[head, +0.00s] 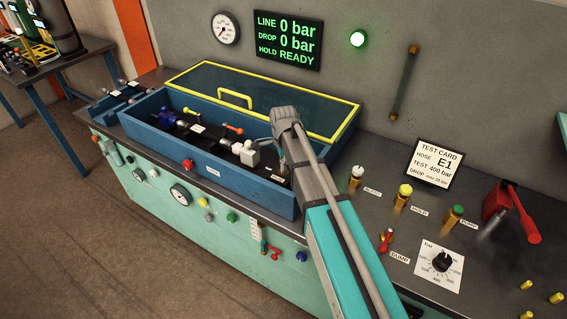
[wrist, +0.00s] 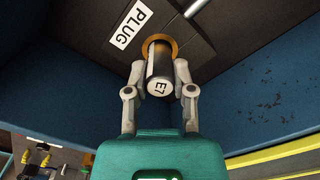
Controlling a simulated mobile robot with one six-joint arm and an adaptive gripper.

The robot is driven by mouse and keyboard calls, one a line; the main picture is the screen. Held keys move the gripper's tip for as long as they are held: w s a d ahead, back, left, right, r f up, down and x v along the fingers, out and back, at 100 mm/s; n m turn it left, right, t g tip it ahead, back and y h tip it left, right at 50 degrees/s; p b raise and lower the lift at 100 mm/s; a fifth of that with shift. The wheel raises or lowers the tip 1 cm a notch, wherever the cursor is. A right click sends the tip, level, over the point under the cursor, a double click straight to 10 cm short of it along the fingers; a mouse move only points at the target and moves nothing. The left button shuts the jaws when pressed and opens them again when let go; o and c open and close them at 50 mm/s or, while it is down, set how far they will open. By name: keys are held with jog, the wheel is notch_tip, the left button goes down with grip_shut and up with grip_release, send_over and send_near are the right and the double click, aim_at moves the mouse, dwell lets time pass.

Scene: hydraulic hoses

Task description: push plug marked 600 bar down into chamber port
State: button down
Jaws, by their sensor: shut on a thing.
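In the wrist view my gripper (wrist: 159,68) is shut on a dark cylindrical plug (wrist: 159,62), one finger on each side. Its pale end face reads "E7"; I see no 600 bar marking. The plug's far end is at a brass ring (wrist: 173,43) in the dark chamber floor, beside a white label "PLUG" (wrist: 130,24). I cannot tell how deep it sits. In the head view my arm reaches into the right part of the blue chamber (head: 245,190), and my fingers and the plug are mostly hidden behind the arm and chamber wall.
The chamber's yellow-edged lid (head: 325,108) stands open behind. Inside, left of my arm, are a white block (head: 245,152) and several coloured fittings. Chamber walls stand close around my gripper. The display (head: 288,39) reads 0 bar and READY. Valves and a red lever (head: 510,212) are right.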

jog(key=shift+f+b, duration=0.95)
jog(key=shift+f, duration=0.1)
jog(key=shift+c, duration=2)
grip_release()
jog(key=shift+r, duration=0.1)
jog(key=shift+r, duration=0.1)
notch_tip(320, 180, up, 9)
jog(key=p, duration=0.9)
jog(key=s+d+n, duration=0.2)
jog(key=s, duration=0.1)
jog(key=s+d+n, duration=0.5)
jog(key=s+d, duration=0.1)
jog(key=shift+s+n, duration=0.25)
jog(key=shift+n, duration=0.05)
jog(key=s+d+n, duration=0.6)
jog(key=s+n, duration=0.2)
jog(key=s, duration=0.1)
jog(key=shift+s, duration=0.1)
